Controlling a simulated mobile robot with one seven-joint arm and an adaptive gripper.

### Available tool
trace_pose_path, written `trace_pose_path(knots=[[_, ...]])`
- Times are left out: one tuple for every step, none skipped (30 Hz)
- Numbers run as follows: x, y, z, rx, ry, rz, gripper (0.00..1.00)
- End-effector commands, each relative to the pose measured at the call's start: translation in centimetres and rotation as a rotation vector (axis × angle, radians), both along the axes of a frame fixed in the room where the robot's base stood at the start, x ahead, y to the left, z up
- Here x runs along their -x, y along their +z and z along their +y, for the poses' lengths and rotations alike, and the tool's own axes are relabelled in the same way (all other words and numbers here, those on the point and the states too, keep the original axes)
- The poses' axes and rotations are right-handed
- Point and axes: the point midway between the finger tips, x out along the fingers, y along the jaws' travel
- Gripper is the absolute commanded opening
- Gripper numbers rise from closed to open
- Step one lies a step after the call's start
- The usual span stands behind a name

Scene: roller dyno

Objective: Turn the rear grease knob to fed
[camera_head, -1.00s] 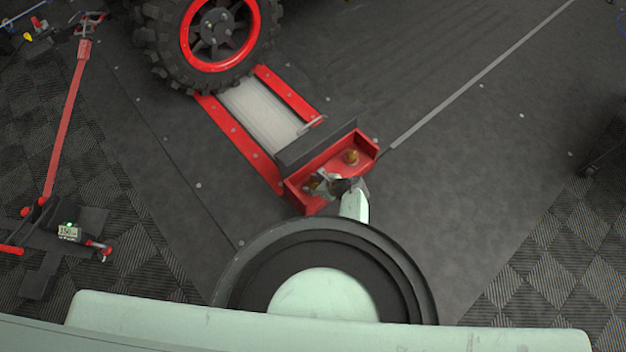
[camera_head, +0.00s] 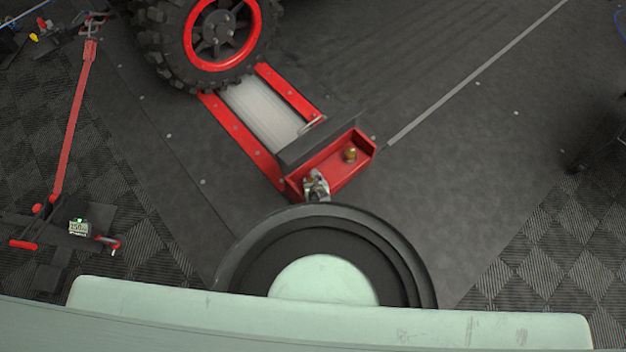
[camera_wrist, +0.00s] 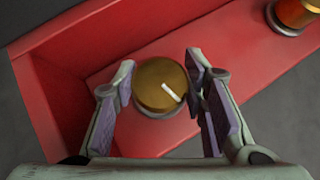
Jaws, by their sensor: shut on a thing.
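A round brass knob (camera_wrist: 156,84) with a white pointer line stands on the floor of a red box (camera_wrist: 112,84). In the wrist view the line points to the lower right. My gripper (camera_wrist: 160,74) has one finger on each side of this knob and is shut on it. In the head view my gripper (camera_head: 316,183) is at the near left end of the red box (camera_head: 357,140) and hides the held knob. A second brass knob (camera_head: 350,154) stands free at the box's right end; it also shows in the wrist view (camera_wrist: 298,12). I see no labels to tell which is rear.
A dark plate (camera_head: 318,140) stands along the far side of the box, with a roller (camera_head: 262,108) in a red frame beyond. A tyre (camera_head: 170,50) rests at the roller's far end. A red-handled stand (camera_head: 70,130) is at left.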

Motion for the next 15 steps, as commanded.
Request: trace_pose_path(knots=[[0.04,0.01,0.10,-0.001,-0.010,0.001,0.11],[0.04,0.01,0.11,-0.001,-0.016,0.001,0.11],[0.03,0.00,0.11,-0.002,-0.022,0.001,0.11],[0.03,-0.01,0.09,-0.001,-0.027,0.001,0.11],[0.01,-0.01,0.06,-0.001,-0.030,0.001,0.11],[0.02,-0.02,0.04,0.000,-0.033,0.001,0.11],[0.01,-0.03,0.03,-0.001,-0.035,0.001,0.11],[0.00,-0.03,0.02,-0.001,-0.037,0.001,0.11],[0.00,-0.04,0.02,0.000,-0.037,0.001,0.11],[0.00,-0.04,0.02,-0.001,-0.038,0.000,0.11],[0.00,-0.04,0.01,-0.001,-0.038,0.000,0.11],[-0.01,-0.04,0.02,-0.001,-0.038,0.000,0.11],[-0.02,-0.04,0.01,-0.001,-0.038,0.000,0.11],[-0.02,-0.04,0.01,-0.001,-0.037,0.000,0.11],[-0.03,-0.03,0.02,-0.001,-0.037,0.000,0.11]])
